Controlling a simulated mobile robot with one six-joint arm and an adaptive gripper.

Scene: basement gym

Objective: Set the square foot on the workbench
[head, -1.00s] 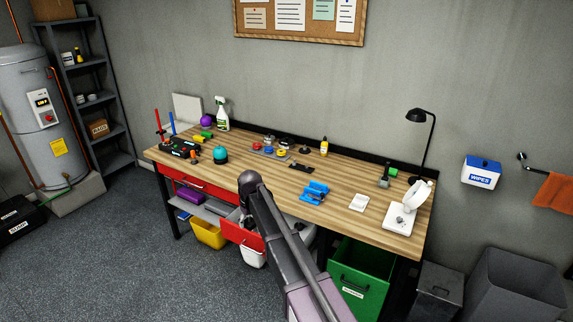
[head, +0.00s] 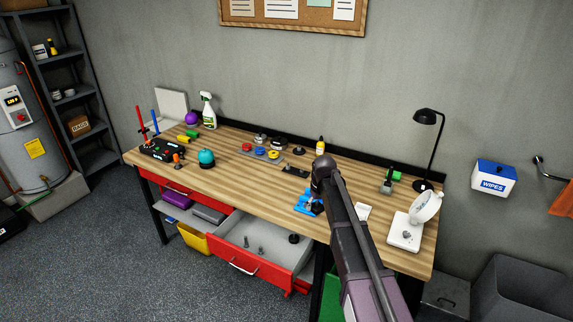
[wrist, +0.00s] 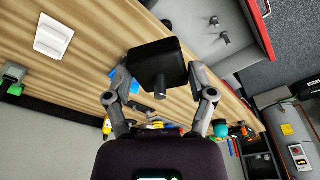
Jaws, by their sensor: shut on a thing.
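In the wrist view my gripper (wrist: 160,74) is shut on the square foot (wrist: 155,52), a black block with a short grey stud. One finger is on each side of it. The foot appears to be above the wooden workbench (wrist: 95,70), with no contact visible. In the head view the workbench (head: 240,180) stands along the wall. My arm reaches over its front edge there and hides most of the gripper and the foot.
A red drawer (head: 240,262) stands open below the front edge, holding grey studs and a black round foot (head: 294,239).

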